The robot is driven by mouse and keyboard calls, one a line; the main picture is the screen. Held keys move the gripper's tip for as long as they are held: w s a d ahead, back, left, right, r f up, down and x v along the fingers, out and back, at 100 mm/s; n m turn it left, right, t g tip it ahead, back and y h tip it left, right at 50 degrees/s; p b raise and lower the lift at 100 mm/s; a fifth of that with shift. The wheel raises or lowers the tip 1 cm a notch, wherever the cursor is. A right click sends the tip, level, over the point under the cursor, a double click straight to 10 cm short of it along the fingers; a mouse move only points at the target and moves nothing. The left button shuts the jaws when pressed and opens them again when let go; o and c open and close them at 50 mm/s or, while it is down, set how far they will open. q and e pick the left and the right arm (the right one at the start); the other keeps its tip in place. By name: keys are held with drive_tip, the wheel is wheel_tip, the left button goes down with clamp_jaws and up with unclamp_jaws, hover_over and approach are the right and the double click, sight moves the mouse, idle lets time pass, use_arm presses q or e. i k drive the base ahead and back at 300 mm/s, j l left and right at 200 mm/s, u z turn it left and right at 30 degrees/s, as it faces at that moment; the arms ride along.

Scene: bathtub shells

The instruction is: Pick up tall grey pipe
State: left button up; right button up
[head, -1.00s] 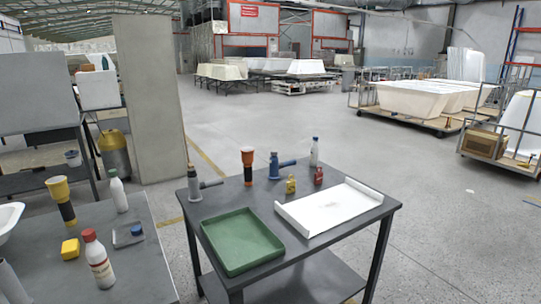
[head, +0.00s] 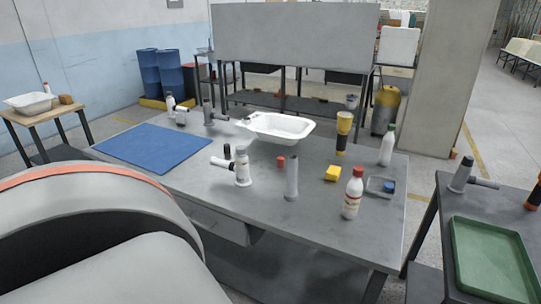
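A tall, plain grey pipe (head: 292,178) stands upright near the front edge of the grey workbench (head: 270,212). A small red block (head: 281,162) is just behind the pipe's left side. A large grey part of my own arm fills the lower left. Neither gripper shows, so I cannot see their fingers.
A blue mat (head: 156,146) lies on the bench's left part, with a white basin (head: 281,126) at the back. A second table holds a green tray (head: 492,262).

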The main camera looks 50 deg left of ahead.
sight(291, 194)
drive_tip(key=u, duration=1.45)
drive_tip(key=i+j, duration=0.15)
drive_tip(key=j, duration=0.25)
drive_tip(key=i+j, duration=0.1)
drive_tip(key=j, duration=0.35)
drive_tip(key=i+j, duration=0.15)
drive_tip(key=j, duration=0.25)
drive_tip(key=i+j, duration=0.1)
drive_tip(key=j, duration=0.3)
drive_tip(key=j+z, duration=0.15)
drive_tip(key=z, duration=0.2)
drive_tip(key=j+z, duration=0.1)
drive_tip(key=z, duration=0.25)
drive_tip(key=j+z, duration=0.2)
drive_tip(key=z, duration=0.2)
drive_tip(key=i, duration=0.05)
